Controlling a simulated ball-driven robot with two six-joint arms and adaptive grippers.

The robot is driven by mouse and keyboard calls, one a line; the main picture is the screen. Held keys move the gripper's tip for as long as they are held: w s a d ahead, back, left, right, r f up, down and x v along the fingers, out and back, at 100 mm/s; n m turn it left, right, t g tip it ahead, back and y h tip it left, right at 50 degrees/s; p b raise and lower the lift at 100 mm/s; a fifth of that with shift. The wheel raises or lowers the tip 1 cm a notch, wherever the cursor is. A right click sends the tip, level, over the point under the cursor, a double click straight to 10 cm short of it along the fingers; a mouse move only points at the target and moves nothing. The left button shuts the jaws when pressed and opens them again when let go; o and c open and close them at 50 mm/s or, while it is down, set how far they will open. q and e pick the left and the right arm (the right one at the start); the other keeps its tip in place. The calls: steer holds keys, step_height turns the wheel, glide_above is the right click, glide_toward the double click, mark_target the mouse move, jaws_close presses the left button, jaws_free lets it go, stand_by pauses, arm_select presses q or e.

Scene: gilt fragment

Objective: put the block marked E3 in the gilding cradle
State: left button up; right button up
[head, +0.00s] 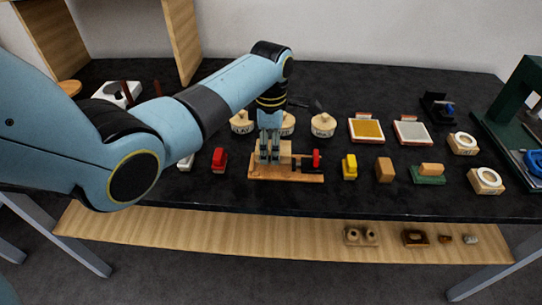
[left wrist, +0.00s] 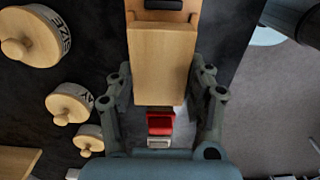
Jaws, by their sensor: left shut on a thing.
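My left gripper (head: 269,160) points straight down, shut on a pale wooden block (left wrist: 162,62), which fills the space between the fingers in the left wrist view. In the head view the fingers partly hide the block. I cannot read any E3 mark on it. It is at the wooden base with a red knob (head: 316,158), which looks like the gilding cradle (head: 297,178). The block is at the base's left and middle part; I cannot tell whether it rests on it. My right gripper is not in view.
A red block (head: 219,160) lies left of the base; a yellow block (head: 349,168), a brown block (head: 384,170) and a green-based piece (head: 428,178) stand to its right. Round lidded pots (head: 323,125) stand behind. The table's front edge is close.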

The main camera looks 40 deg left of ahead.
arm_select(q)
steer(key=shift+f, duration=1.75)
steer(key=shift+f, duration=0.1)
steer(key=o, duration=1.2)
steer(key=shift+c, duration=0.2)
steer(key=shift+r, duration=0.4)
step_height(320, 180, up, 12)
steer(key=shift+f+p, duration=0.25)
steer(key=shift+p, duration=0.05)
